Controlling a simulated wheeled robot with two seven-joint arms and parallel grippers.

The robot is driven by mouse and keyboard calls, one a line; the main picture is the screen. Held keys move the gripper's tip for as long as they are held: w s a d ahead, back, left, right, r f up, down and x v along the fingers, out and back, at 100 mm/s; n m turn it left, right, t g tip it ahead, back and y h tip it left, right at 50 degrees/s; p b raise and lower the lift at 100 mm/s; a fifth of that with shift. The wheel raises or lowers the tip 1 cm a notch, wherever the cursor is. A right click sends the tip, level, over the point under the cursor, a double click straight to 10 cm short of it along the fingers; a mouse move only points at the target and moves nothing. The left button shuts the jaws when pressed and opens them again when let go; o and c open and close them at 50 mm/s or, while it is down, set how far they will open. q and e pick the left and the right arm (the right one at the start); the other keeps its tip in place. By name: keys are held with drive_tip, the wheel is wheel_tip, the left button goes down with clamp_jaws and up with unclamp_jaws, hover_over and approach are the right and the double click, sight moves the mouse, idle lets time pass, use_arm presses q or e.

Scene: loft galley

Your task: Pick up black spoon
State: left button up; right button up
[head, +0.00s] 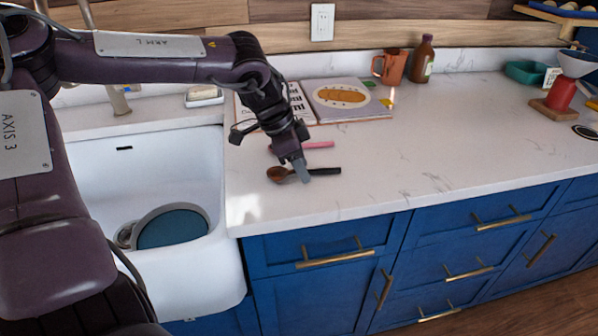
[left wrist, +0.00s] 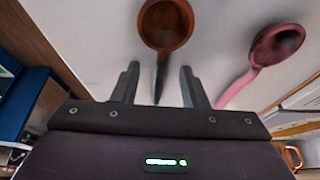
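The black spoon (head: 278,174) lies on the white counter near its front edge, with a brown bowl to the left and a dark handle to the right. My left gripper (head: 303,174) reaches down over its handle. In the left wrist view the spoon's bowl (left wrist: 166,25) is beyond the fingertips. The handle runs between the two spread fingers of my left gripper (left wrist: 159,69), with space on both sides. A pink spoon (head: 318,145) lies just behind, partly hidden by the gripper; it also shows in the left wrist view (left wrist: 265,52). My right gripper is out of view.
A white sink (head: 95,165) with a blue-green round item (head: 172,228) is at the left. An open book (head: 375,108) lies behind the spoons. An orange mug (head: 392,66) and a brown bottle (head: 422,60) stand at the back.

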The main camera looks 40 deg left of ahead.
use_arm(q)
clamp_jaws()
drive_tip(key=shift+r, duration=0.1)
idle(0.3)
